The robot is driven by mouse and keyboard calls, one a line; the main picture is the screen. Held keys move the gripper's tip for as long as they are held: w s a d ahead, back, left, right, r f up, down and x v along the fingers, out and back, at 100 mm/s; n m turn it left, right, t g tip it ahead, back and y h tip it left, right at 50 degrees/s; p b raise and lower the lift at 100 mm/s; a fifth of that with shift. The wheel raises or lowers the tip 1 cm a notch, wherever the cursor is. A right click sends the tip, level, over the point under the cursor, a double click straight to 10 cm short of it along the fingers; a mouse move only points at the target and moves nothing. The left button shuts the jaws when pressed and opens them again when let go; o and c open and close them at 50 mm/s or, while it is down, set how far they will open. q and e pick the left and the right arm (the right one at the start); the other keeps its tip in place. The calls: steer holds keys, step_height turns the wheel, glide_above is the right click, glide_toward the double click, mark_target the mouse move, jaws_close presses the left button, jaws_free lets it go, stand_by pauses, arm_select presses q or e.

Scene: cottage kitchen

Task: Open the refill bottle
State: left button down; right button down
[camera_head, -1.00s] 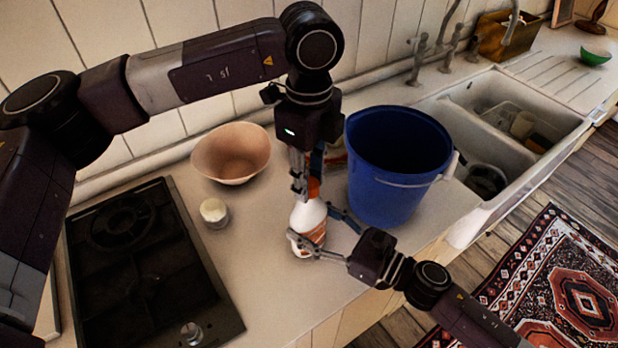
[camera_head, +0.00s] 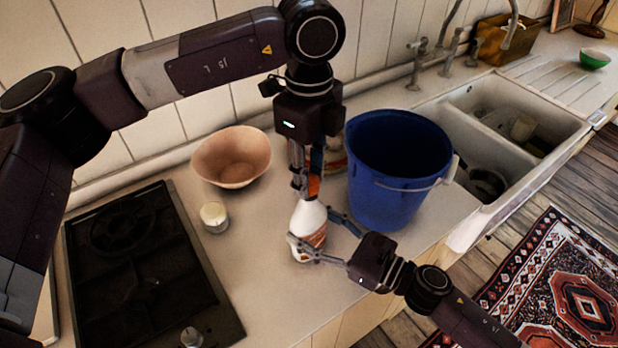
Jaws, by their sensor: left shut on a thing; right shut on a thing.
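The refill bottle (camera_head: 307,221) is white with an orange-brown label and stands upright on the counter. Its orange cap (camera_head: 314,185) shows at the top, between the fingers of my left gripper (camera_head: 306,188). My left gripper points straight down and is shut on the cap, right above the bottle. I cannot tell whether the cap is apart from the bottle neck. My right gripper (camera_head: 320,240) comes in from the lower right and is shut around the bottle's body, hiding part of the label.
A blue bucket (camera_head: 385,205) stands close to the right of the bottle. A pink bowl (camera_head: 232,160) and a small white-topped jar (camera_head: 214,216) are to the left, by the black hob (camera_head: 140,270). A sink (camera_head: 550,130) is at the right. Bare counter lies in front.

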arm_select(q)
steer(key=shift+r, duration=0.2)
steer(key=shift+r, duration=1.95)
arm_select(e)
steer(key=c, duration=0.6)
jaws_free()
